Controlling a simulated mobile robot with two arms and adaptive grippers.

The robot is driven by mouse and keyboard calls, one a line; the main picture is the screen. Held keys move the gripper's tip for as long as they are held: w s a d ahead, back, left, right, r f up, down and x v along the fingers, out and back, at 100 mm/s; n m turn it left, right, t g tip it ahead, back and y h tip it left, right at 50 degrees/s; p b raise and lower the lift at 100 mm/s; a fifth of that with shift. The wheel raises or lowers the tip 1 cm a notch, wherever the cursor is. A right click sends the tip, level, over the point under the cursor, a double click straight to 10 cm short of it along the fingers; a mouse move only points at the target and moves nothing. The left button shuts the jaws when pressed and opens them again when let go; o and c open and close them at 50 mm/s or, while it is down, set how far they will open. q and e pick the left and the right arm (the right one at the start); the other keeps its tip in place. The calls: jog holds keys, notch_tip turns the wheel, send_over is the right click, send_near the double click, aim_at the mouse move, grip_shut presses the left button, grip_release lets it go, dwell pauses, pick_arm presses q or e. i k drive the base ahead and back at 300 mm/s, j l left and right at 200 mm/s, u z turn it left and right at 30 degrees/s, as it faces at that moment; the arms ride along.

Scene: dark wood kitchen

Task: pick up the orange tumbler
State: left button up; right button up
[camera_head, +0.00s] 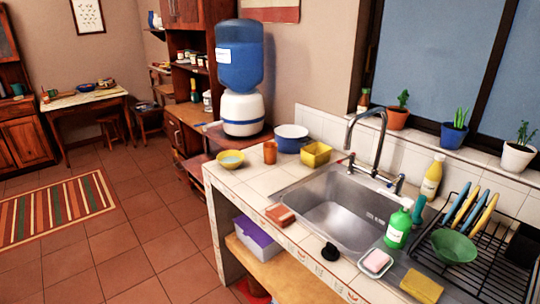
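The orange tumbler (270,152) stands upright on the white tiled counter (240,180), near its far left end. A yellow bowl (230,160) is just to its left, and a blue and white basin (291,138) is just behind it to the right. A yellow square container (316,154) is farther right. Neither of my grippers shows in the head view.
The metal sink (345,210) with its tall faucet (366,125) is right of the tumbler. A water dispenser (240,75) stands behind the counter's left end. Tiled floor (150,240) left of the counter is clear. A dish rack (480,245) is at the right.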

aim_at(270, 153)
jog(key=i+j+z, duration=0.3)
jog(key=j, duration=0.3)
jog(key=i+j+z, duration=0.1)
jog(key=i+j, duration=0.15)
jog(key=i+j+z, duration=0.15)
jog(key=j, duration=0.25)
jog(key=i+j+z, duration=0.15)
jog(key=j, duration=0.2)
